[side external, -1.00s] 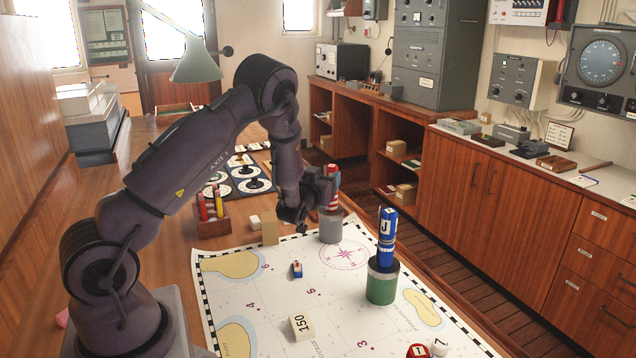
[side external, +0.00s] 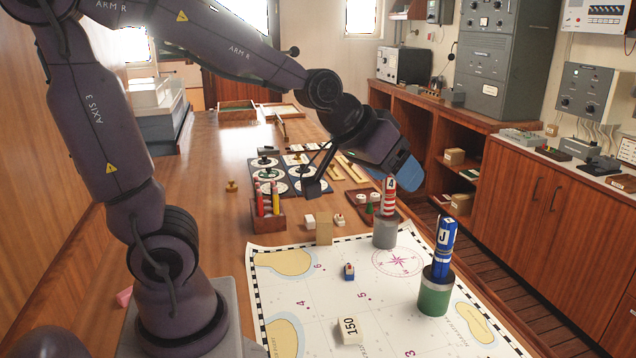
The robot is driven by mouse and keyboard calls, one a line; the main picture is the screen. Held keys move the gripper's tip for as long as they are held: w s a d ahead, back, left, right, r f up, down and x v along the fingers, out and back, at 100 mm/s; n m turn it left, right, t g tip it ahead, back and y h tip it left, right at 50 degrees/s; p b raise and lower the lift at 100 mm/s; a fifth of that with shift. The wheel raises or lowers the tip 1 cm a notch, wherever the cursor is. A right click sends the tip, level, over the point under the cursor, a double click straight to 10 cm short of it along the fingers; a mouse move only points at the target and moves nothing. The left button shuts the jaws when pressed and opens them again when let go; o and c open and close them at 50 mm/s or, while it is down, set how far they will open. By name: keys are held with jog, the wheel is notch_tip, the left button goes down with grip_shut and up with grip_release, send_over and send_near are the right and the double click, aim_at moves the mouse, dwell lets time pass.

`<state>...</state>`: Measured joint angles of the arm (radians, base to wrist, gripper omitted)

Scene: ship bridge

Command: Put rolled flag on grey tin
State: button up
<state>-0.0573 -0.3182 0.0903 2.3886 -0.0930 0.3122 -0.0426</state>
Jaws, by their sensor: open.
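The rolled flag, red-and-white striped with a "4" on its top (side external: 390,199), stands about upright on the grey tin (side external: 385,235), at the far edge of the chart. A second rolled flag, blue with a "J" (side external: 444,250), stands on a green tin (side external: 434,297) nearer the camera.
The white chart (side external: 300,290) holds a "150" block (side external: 350,331) and a small blue-and-red piece (side external: 348,272). A tan block (side external: 323,230) stands at its far edge. A wooden holder (side external: 268,219) with red and yellow sticks stands to the left. Dial cards lie behind.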

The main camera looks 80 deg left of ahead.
jog(key=s+d+r+m+g, duration=0.1)
jog(key=s+d+m+g, duration=0.2)
jog(key=s, duration=0.9)
jog(key=shift+s+d+h, duration=0.3)
jog(key=shift+s+d, duration=0.1)
jog(key=shift+d, duration=0.25)
